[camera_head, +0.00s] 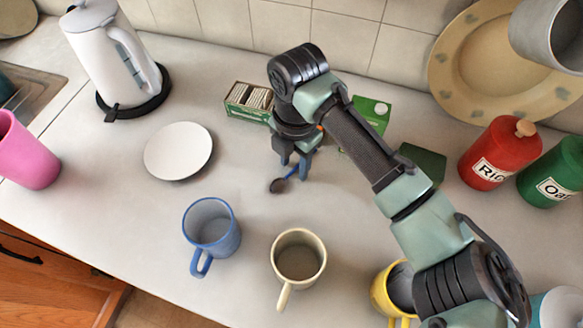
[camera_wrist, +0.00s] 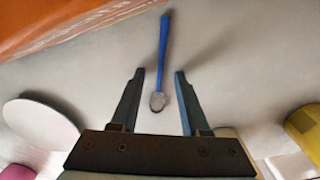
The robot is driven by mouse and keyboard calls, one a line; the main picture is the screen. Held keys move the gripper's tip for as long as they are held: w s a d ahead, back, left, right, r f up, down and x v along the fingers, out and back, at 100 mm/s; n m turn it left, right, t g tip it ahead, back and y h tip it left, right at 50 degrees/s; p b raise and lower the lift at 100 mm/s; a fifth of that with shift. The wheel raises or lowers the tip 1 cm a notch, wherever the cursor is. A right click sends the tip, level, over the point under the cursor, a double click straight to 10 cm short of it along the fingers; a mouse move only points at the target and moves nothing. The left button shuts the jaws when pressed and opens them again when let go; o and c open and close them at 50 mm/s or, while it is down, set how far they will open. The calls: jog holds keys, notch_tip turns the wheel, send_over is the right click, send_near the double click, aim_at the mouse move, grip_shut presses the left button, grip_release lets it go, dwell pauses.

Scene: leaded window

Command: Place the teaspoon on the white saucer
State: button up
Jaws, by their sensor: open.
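The teaspoon (camera_head: 280,184) has a blue handle and a small metal bowl. It lies on the counter under my gripper (camera_head: 292,174). In the wrist view the teaspoon (camera_wrist: 162,60) lies lengthwise, its bowl between the two open fingers of my gripper (camera_wrist: 158,75) and its handle pointing up the picture. The fingers stand apart from it on both sides, with nothing held. The white saucer (camera_head: 178,151) lies empty on the counter, left of my gripper; part of a white disc, apparently the saucer (camera_wrist: 40,122), shows at the left in the wrist view.
A blue mug (camera_head: 211,228) and a cream mug (camera_head: 299,257) stand in front, with a yellow mug (camera_head: 388,290) partly behind my arm. A tea box (camera_head: 247,101) stands behind my gripper. A kettle (camera_head: 113,50) stands at the back left. The counter between teaspoon and saucer is clear.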

grip_shut()
jog(key=shift+r, duration=0.1)
dwell(0.5)
